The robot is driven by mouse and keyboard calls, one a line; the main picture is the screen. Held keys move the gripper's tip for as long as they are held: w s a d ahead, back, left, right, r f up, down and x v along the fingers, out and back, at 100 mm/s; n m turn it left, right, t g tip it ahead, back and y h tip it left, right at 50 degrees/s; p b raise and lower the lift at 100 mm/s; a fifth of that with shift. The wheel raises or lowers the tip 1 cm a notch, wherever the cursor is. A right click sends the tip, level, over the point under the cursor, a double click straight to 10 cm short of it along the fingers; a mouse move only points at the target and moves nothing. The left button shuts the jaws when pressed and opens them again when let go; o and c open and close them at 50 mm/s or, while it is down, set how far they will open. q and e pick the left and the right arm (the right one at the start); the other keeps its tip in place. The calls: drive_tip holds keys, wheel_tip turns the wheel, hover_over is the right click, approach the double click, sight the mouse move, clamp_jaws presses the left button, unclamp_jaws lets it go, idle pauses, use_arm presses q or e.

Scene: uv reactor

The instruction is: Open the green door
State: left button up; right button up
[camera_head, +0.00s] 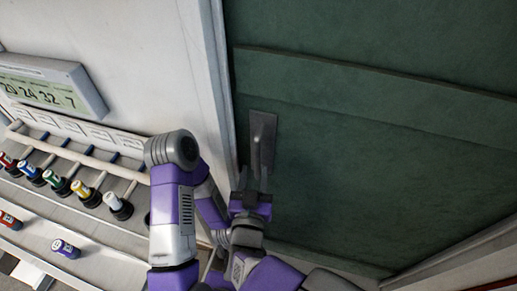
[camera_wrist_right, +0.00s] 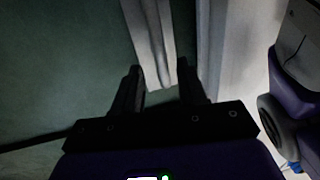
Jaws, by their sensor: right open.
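The green door (camera_head: 350,160) fills the right of the head view and looks closed against its light frame. A grey metal handle (camera_head: 263,135) with a plate is near the door's left edge. My right gripper (camera_head: 254,180) is at the lower end of the handle. In the right wrist view the handle (camera_wrist_right: 150,40) reaches down between the two open, dark fingers (camera_wrist_right: 162,88), with a gap on each side. I cannot tell whether either finger touches it. My left gripper is not in view.
A white wall (camera_head: 155,60) and door frame (camera_head: 218,70) stand left of the door. At the left, a sloped panel (camera_head: 90,225) holds several coloured cylinders under a number display (camera_head: 50,90). A purple and grey arm link of mine is in front of the frame.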

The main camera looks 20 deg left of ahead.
sight(257, 157)
drive_tip(key=w, duration=0.4)
drive_tip(key=w+a, duration=0.1)
drive_tip(key=w, duration=0.1)
drive_tip(key=shift+w+b, duration=0.35)
drive_tip(key=shift+w, duration=0.05)
drive_tip(key=shift+c, duration=0.4)
clamp_jaws()
